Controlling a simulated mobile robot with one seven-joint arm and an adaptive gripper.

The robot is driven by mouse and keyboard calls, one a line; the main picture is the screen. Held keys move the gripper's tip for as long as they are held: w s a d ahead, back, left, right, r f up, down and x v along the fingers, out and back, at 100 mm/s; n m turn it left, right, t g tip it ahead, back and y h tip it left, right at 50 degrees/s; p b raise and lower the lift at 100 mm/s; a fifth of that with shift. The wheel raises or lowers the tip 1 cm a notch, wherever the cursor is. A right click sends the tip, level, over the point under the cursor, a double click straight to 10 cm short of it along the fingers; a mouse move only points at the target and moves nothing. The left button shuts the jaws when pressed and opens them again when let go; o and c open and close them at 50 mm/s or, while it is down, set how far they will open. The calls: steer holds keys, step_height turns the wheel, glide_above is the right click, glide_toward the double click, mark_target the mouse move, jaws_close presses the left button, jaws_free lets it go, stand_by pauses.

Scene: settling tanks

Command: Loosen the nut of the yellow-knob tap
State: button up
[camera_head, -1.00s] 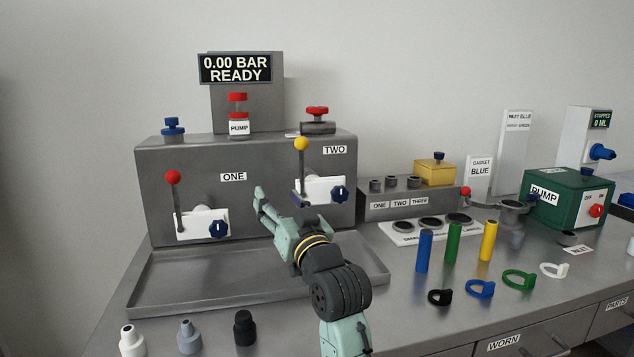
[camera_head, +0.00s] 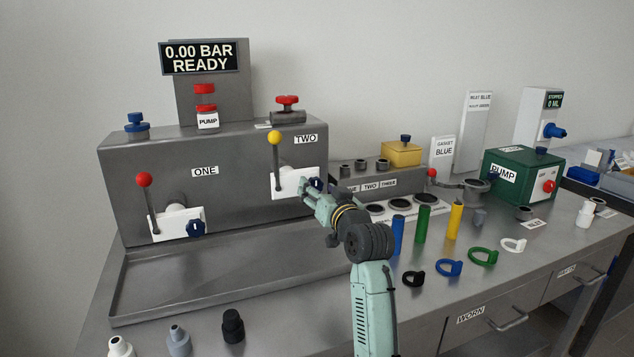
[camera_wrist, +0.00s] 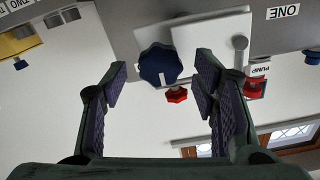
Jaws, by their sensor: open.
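The yellow-knob tap has a yellow ball (camera_head: 275,138) on an upright lever and a white plate (camera_head: 284,185) under the label TWO. Its dark blue lobed nut (camera_head: 317,182) is at the plate's right side, partly covered by my gripper (camera_head: 309,187). In the wrist view, which is upside down, the blue nut (camera_wrist: 160,64) shows between the fingertips of my open gripper (camera_wrist: 161,78), with a gap on each side. I cannot tell how deep it lies between the fingers. The yellow ball is not seen there.
The red-knob tap (camera_head: 145,180) with its own blue nut (camera_head: 196,228) is to the left on the same grey housing. A tray (camera_head: 230,282) lies below. Blue, green and yellow cylinders (camera_head: 423,224) and several rings stand right of my arm.

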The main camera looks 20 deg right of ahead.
steer(key=shift+w, duration=0.8)
steer(key=shift+c, duration=0.4)
steer(key=c, duration=1.1)
